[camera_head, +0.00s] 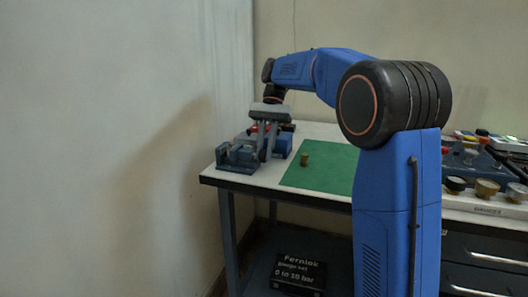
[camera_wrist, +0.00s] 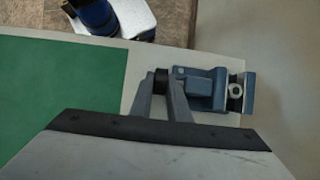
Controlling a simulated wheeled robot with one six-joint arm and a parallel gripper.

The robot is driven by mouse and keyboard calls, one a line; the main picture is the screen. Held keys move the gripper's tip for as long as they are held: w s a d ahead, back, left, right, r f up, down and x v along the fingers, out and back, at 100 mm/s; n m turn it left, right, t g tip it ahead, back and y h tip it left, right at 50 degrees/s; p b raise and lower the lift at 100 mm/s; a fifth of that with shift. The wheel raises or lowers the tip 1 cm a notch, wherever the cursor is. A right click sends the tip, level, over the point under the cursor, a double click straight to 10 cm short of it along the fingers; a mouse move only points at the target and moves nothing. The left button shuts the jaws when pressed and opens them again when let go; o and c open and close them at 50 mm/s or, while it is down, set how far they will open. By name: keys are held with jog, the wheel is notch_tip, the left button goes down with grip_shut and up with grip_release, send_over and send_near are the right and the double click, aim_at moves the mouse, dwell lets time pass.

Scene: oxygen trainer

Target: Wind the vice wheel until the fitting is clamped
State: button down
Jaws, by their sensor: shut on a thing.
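The blue-grey vice (camera_head: 237,157) stands at the left end of the bench; in the wrist view its body (camera_wrist: 205,90) points right. A pale ring-shaped piece, seemingly the fitting (camera_wrist: 236,91), sits at the vice's jaw gap; I cannot tell whether both jaws touch it. My gripper (camera_wrist: 160,79) is shut on a dark part at the vice's left end, seemingly the vice wheel (camera_wrist: 161,87), mostly hidden between the fingers. In the head view my gripper (camera_head: 266,156) reaches down beside the vice, and its fingers hide the wheel.
Blue and red items (camera_head: 283,145) stand close behind my gripper. A panel of fittings (camera_head: 485,187) is at the right. The wall is close on the left. A black labelled box (camera_head: 300,272) sits below.

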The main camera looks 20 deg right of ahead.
jog(key=shift+d+f+g+y, duration=0.1)
jog(key=shift+g+y, duration=0.3)
jog(key=shift+g, duration=0.3)
jog(key=c, duration=1.7)
grip_release()
